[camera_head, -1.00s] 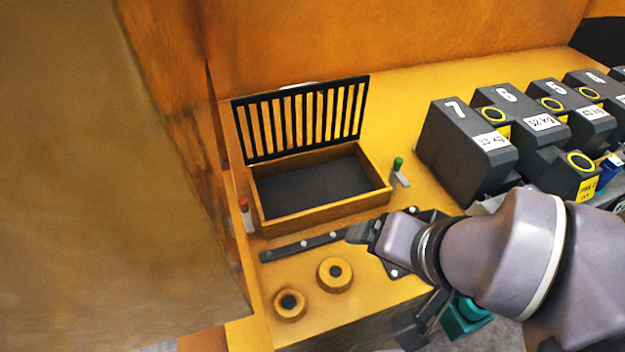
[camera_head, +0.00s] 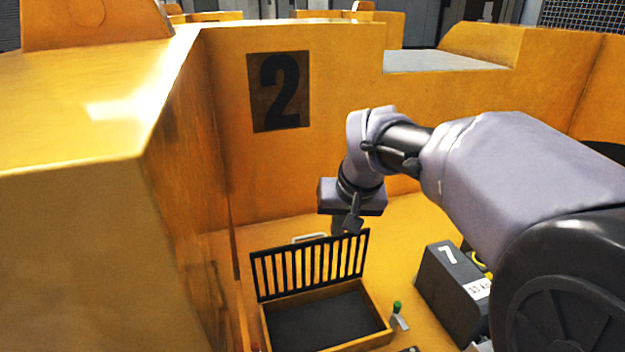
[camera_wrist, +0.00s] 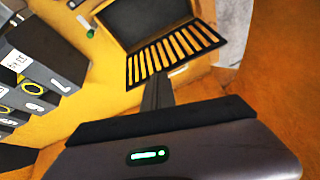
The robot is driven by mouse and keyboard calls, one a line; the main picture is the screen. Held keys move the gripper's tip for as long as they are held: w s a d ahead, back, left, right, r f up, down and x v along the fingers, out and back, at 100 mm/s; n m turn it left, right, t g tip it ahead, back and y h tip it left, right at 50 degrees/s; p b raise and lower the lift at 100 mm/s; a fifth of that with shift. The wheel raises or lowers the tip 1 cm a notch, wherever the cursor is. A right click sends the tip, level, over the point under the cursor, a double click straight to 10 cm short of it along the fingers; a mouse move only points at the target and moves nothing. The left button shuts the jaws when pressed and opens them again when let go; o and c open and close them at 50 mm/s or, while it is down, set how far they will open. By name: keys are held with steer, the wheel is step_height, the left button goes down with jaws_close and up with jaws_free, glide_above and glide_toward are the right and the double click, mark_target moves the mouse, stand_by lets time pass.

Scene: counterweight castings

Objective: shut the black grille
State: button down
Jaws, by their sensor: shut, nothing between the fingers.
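The black grille (camera_head: 310,266) stands upright, open, along the back edge of a shallow yellow box (camera_head: 377,312) with a dark floor. In the wrist view the grille (camera_wrist: 172,54) lies just beyond my fingers, with the dark box floor (camera_wrist: 150,18) past it. My gripper (camera_head: 350,224) is shut and empty. It points down above and behind the grille's top right corner, and appears close to it. I cannot tell whether it touches. My closed fingers (camera_wrist: 157,92) also show in the wrist view.
A dark casting marked 7 (camera_head: 450,290) stands right of the box. A green-topped peg (camera_head: 398,309) is by the box's right side. A yellow wall with a number 2 plate (camera_head: 279,91) rises behind. A yellow block (camera_head: 90,230) fills the left.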

steer(key=w+a+f+n+p, duration=0.1)
steer(key=w+a+n+p, duration=0.3)
steer(key=w+a, duration=0.55)
steer(key=shift+m, duration=0.6)
steer(key=x, duration=0.3)
steer(key=d+x, duration=0.1)
steer(key=x, duration=0.3)
steer(key=d+x, duration=0.1)
steer(key=x, duration=0.3)
steer(key=shift+w+f+p, duration=0.1)
steer(key=shift+w+p, duration=0.25)
steer(key=shift+w, duration=0.05)
steer(key=shift+s+d+f, duration=0.1)
steer(key=shift+s+f, duration=0.05)
steer(key=shift+f, duration=0.15)
steer(key=s, duration=0.1)
steer(key=s+d, duration=0.1)
steer(key=s, duration=0.1)
steer(key=shift+s+d, duration=0.1)
